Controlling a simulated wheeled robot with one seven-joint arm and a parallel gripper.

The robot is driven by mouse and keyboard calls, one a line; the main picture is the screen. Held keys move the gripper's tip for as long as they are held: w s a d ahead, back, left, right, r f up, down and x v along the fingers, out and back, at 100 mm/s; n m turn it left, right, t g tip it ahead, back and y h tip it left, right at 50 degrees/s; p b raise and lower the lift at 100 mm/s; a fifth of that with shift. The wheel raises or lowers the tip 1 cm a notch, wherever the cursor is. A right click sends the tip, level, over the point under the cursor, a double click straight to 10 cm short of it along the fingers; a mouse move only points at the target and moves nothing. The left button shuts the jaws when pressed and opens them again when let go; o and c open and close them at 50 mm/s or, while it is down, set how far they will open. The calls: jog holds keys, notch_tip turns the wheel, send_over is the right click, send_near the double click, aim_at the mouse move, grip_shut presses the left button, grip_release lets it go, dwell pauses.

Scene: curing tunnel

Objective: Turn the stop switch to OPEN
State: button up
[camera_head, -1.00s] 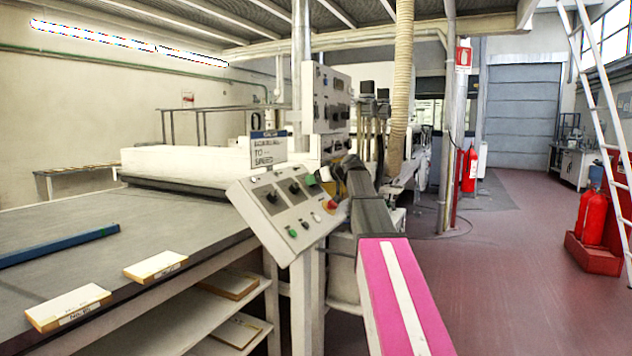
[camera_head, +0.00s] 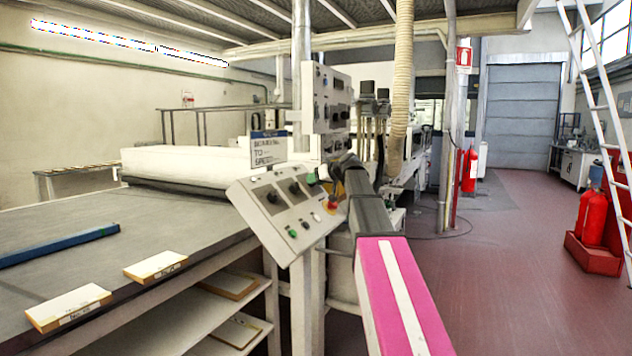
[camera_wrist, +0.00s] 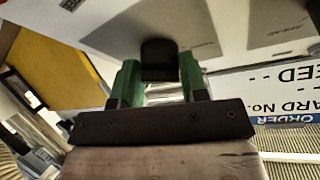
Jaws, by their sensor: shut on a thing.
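The sloped grey control panel (camera_head: 262,222) stands at the table's end, with black rotary knobs (camera_head: 294,187) along its upper part. My gripper (camera_head: 313,179) is at the panel's upper right corner, its green fingertips against the panel face. In the wrist view, my gripper (camera_wrist: 160,78) has a green finger on each side of a dark knob (camera_wrist: 159,58), and it is shut on this knob. It appears to be the stop switch. Its markings are hidden or too blurred to read, so I cannot tell its position.
A red button (camera_head: 331,206) sits just below my gripper. A sign (camera_head: 268,149) stands behind the panel, and a taller control cabinet (camera_head: 322,100) rises behind. The floor (camera_head: 510,260) to the right is clear.

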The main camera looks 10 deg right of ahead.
jog(key=m+h, duration=0.1)
jog(key=m, duration=0.2)
jog(key=m+h, duration=0.1)
jog(key=m, duration=0.3)
jog(key=shift+s+a+h, duration=0.1)
jog(key=shift+a+h, duration=0.05)
jog(key=shift+h, duration=0.25)
jog(key=o, duration=0.9)
jog(key=shift+r, duration=0.1)
jog(key=v, duration=1)
jog(key=shift+s, duration=0.35)
jog(key=shift+r, duration=0.1)
